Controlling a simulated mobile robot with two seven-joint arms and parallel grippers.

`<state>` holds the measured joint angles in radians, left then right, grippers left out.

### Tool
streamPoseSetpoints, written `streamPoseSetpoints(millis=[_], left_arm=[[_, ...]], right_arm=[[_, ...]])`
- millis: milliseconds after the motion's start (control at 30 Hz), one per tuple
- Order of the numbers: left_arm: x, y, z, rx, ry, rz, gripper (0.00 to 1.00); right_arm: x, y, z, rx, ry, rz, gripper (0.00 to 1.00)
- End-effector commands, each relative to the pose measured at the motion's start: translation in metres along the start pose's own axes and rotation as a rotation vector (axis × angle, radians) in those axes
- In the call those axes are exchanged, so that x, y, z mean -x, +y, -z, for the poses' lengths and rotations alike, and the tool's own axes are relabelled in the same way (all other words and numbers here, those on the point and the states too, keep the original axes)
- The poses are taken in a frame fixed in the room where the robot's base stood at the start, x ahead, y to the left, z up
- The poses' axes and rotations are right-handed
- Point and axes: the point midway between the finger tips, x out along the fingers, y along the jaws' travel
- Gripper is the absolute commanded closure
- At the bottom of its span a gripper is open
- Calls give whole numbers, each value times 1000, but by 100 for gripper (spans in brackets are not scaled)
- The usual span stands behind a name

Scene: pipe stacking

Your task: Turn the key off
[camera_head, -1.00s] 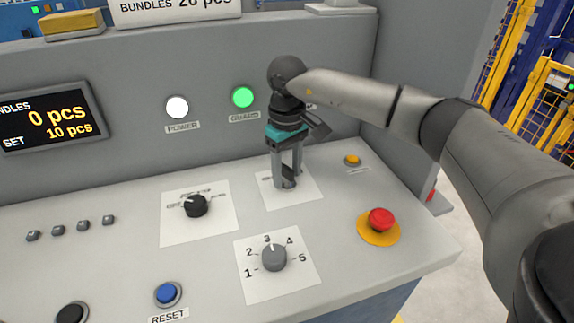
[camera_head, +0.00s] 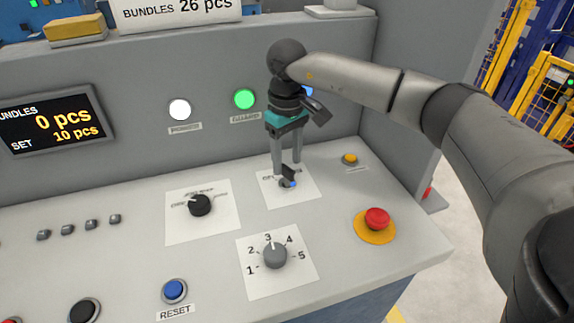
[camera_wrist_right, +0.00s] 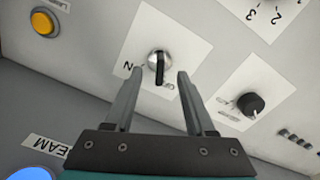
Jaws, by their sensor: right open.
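The key (camera_head: 288,174) is a dark key in a round switch on a white label plate (camera_head: 305,187) on the sloped panel. In the right wrist view the silver switch and dark key (camera_wrist_right: 160,67) sit just beyond my fingertips. The key lies nearly upright in that picture, its lower end by the partly hidden OFF label. An N of another label shows to its left. My right gripper (camera_head: 286,168) is open above the key, one finger to each side. It holds nothing. My left gripper is not in view.
A selector knob (camera_head: 200,205) is left of the key plate, and a numbered dial (camera_head: 275,254) is in front. A red emergency button (camera_head: 376,219) and a small yellow button (camera_head: 350,159) are to the right. The upright wall (camera_head: 214,141) stands close behind.

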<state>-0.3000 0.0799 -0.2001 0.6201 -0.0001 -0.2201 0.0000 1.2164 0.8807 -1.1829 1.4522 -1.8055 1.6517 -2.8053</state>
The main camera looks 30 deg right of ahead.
Motion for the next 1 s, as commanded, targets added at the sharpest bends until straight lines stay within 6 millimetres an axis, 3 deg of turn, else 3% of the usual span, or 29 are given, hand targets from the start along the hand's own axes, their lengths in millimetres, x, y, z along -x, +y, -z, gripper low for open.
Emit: streamPoseSetpoints(millis=[733, 1000], left_arm=[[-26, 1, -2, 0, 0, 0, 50], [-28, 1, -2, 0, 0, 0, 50]], right_arm=[[-38, 0, 0, 0, 1, 0, 45], [-40, 0, 0, 0, 1, 0, 45]])
